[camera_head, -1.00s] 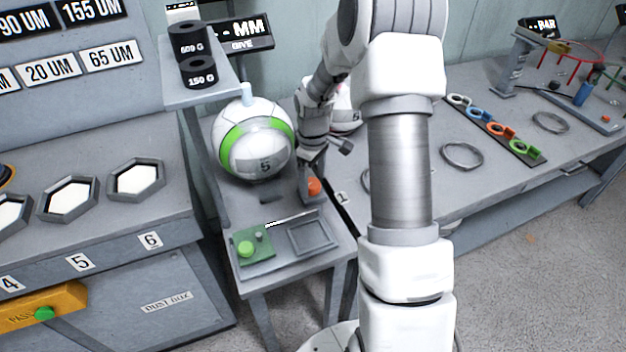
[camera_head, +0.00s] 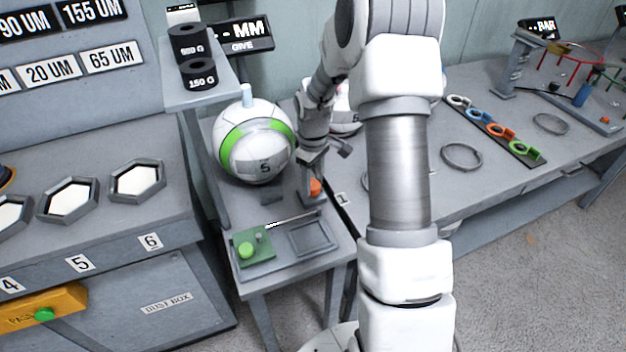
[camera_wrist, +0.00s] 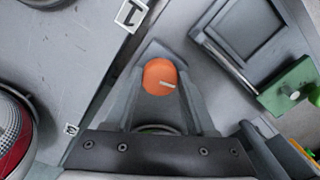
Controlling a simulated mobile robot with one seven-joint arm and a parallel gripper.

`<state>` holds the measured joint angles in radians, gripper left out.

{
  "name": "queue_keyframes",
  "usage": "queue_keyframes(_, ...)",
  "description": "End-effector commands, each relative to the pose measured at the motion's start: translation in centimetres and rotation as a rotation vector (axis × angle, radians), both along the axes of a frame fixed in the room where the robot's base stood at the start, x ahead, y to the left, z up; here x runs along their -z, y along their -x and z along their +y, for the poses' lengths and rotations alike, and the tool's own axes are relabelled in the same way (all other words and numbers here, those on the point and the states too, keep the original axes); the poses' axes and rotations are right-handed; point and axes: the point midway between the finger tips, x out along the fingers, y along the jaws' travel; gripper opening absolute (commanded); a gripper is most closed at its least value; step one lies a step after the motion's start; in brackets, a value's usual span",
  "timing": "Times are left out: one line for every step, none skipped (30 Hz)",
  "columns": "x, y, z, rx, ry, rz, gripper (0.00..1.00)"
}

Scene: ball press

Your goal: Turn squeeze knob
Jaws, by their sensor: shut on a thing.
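The orange squeeze knob (camera_head: 315,187) sits on a small grey stand on the near bench, to the right of the large white and green ball (camera_head: 256,145).
A green panel with a bright green button (camera_head: 247,250) and a shallow grey square tray (camera_head: 312,236) lie at the bench's front. A shelf with black weights (camera_head: 198,72) stands left of the ball. A second bench adjoins on the right.

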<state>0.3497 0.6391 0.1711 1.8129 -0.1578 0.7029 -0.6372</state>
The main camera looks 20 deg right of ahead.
Motion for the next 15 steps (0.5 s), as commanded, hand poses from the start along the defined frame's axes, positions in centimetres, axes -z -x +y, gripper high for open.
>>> queue_keyframes(-0.07,0.00,-0.01,0.023,0.001,0.000,0.00)
queue_keyframes(-0.08,0.01,0.01,0.040,0.001,0.000,0.00)
queue_keyframes(-0.09,0.00,0.07,0.065,0.000,0.000,0.00)
queue_keyframes(-0.09,0.00,0.08,0.085,0.001,-0.001,0.00)
queue_keyframes(-0.10,0.01,0.07,0.108,0.001,-0.001,0.00)
queue_keyframes(-0.10,0.02,0.05,0.140,0.001,0.000,0.00)
queue_keyframes(-0.11,0.02,0.07,0.165,0.001,-0.001,0.00)
queue_keyframes(-0.11,0.00,0.12,0.192,0.001,-0.001,0.00)
queue_keyframes(-0.11,0.01,0.13,0.228,0.001,-0.001,0.00)
queue_keyframes(-0.12,0.01,0.11,0.256,0.002,-0.001,0.00)
queue_keyframes(-0.12,0.01,0.13,0.284,0.002,-0.001,0.00)
queue_keyframes(-0.12,0.00,0.16,0.323,0.000,-0.001,0.00)
queue_keyframes(-0.12,0.01,0.17,0.352,0.001,-0.002,0.00)
queue_keyframes(-0.12,0.01,0.17,0.380,0.002,-0.001,0.00)
queue_keyframes(-0.13,0.00,0.20,0.418,0.001,-0.002,0.00)
